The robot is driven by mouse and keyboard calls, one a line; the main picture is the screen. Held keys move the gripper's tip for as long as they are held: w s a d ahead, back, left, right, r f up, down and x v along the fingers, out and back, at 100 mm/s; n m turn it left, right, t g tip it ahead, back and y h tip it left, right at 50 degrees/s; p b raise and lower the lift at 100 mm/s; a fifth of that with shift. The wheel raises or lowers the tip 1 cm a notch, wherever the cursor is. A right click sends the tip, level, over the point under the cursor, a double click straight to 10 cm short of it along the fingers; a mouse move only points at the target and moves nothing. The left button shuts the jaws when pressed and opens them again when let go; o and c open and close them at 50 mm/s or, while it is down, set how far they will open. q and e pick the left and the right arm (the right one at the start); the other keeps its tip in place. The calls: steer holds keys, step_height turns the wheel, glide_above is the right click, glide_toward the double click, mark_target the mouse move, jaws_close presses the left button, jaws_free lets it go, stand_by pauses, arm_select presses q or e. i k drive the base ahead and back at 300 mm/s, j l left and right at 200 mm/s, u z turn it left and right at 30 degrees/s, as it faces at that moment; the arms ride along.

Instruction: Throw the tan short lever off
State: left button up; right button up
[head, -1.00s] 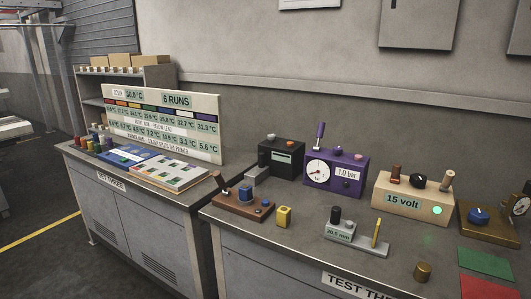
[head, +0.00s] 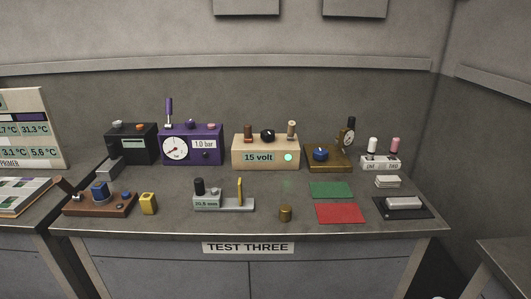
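A beige box (head: 252,151) labelled "15 volt" stands at the back middle of the test bench, with a lit green lamp on its front. On its top are a short brown peg (head: 247,129) at the left, a black knob (head: 267,136) in the middle and a short tan-brown peg (head: 291,130) at the right. The tan-brown peg stands about upright and looks most like the tan short lever. I cannot tell its on or off side from here. Neither of my grippers shows in the head view.
The bench (head: 330,225) also holds a purple gauge box (head: 192,150), a black box (head: 131,150), a brass device with a blue knob (head: 320,154), a white block with white and pink pegs (head: 381,162), a red mat (head: 341,213) and a green mat (head: 330,190). A wall closes the right side.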

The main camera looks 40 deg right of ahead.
mark_target(291, 124)
steer(key=l+z, duration=0.1)
steer(key=z, duration=1.35)
